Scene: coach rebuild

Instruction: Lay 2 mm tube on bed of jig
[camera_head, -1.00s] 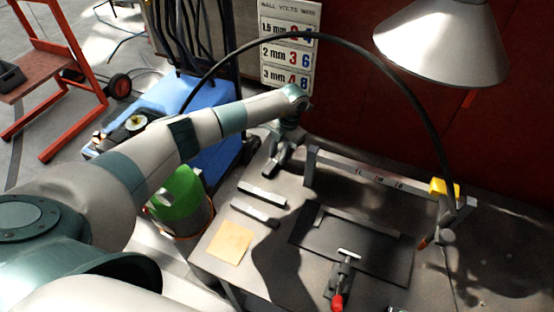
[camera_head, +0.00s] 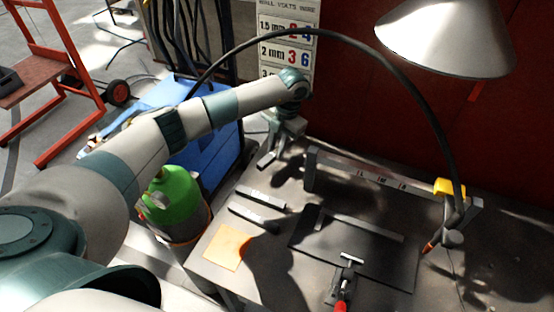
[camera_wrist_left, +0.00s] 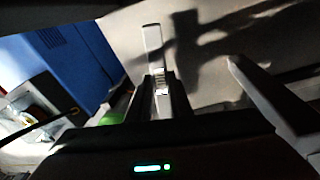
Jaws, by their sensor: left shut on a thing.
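My left gripper (camera_head: 283,128) is over the far left corner of the table, beyond the loose tubes. In the left wrist view its fingers (camera_wrist_left: 161,95) are shut on a pale grey tube (camera_wrist_left: 153,48), which sticks out ahead of them. Two short grey tubes (camera_head: 262,196) (camera_head: 254,214) lie side by side on the table; I cannot read their sizes. The jig is a dark plate (camera_head: 312,246) with a grey ledge along its back and a red-handled clamp (camera_head: 345,280) at its front. No tube is visible on its bed. My right gripper is out of view.
A grey rail (camera_head: 390,184) stands along the table's back. A torch (camera_head: 446,228) with a yellow part and a black arched cable hangs at the right. An orange sheet (camera_head: 229,246) lies at front left. A lamp (camera_head: 445,40) hangs above. A green cylinder (camera_head: 174,205) stands beside the table.

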